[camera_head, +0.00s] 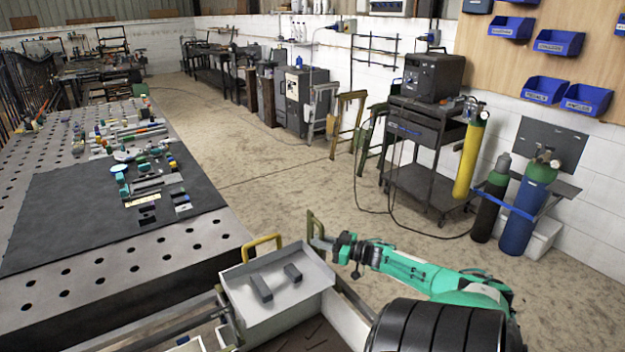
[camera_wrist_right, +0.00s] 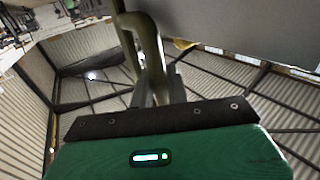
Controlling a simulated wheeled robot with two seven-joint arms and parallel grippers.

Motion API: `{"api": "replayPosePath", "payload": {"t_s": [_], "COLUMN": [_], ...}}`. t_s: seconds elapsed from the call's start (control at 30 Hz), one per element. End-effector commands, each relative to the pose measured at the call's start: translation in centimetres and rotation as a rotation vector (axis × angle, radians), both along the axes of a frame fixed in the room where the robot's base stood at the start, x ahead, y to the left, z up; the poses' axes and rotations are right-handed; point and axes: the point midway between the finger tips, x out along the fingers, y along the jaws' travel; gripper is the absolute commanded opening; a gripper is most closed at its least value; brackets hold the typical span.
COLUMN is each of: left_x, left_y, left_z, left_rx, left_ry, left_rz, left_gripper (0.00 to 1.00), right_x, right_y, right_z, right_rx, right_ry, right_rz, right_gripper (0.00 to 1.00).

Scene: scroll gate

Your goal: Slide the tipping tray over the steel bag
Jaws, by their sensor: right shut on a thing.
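The tipping tray (camera_head: 318,272) is a light grey open box at the bottom centre of the head view, with two dark grey bars lying in it. A yellow handle (camera_head: 262,243) stands on its far left side, and an olive handle (camera_head: 311,226) on its far right side. My right gripper (camera_head: 322,242) is shut on the olive handle. The wrist view shows this handle (camera_wrist_right: 150,45) close up between the fingers (camera_wrist_right: 163,88), with a grey panel (camera_wrist_right: 245,25) beside it. I cannot make out the steel bag for certain. My left gripper is not in view.
Metal rails (camera_head: 150,325) run beside the tray at the lower left. A perforated table (camera_head: 195,235) with a dark mat (camera_head: 90,210) and small parts stands to the left. Gas cylinders (camera_head: 524,205) and a cart (camera_head: 425,180) stand at the right. The floor between is open.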

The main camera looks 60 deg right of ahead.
Motion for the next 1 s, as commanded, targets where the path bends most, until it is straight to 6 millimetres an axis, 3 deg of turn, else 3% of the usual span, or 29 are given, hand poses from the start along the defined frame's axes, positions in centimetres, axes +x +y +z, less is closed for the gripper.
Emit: {"api": "replayPosePath", "payload": {"t_s": [0.43, 0.47, 0.57, 1.0], "left_x": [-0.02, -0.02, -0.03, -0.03], "left_y": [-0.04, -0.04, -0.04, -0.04], "left_z": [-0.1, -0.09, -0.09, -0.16], "left_rx": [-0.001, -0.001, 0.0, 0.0], "left_ry": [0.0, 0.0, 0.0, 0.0], "left_rz": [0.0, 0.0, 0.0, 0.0], "left_gripper": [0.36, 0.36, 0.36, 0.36], "right_x": [-0.28, -0.29, -0.29, -1.05], "right_y": [-0.64, -0.66, -0.63, -0.57], "right_z": [-0.04, -0.04, -0.04, -0.16], "right_rx": [0.0, 0.0, 0.0, 0.001], "right_ry": [0.003, 0.003, 0.003, 0.003], "right_rz": [-0.006, -0.007, -0.006, -0.003], "right_gripper": [0.0, 0.18, 0.35, 0.35]}}
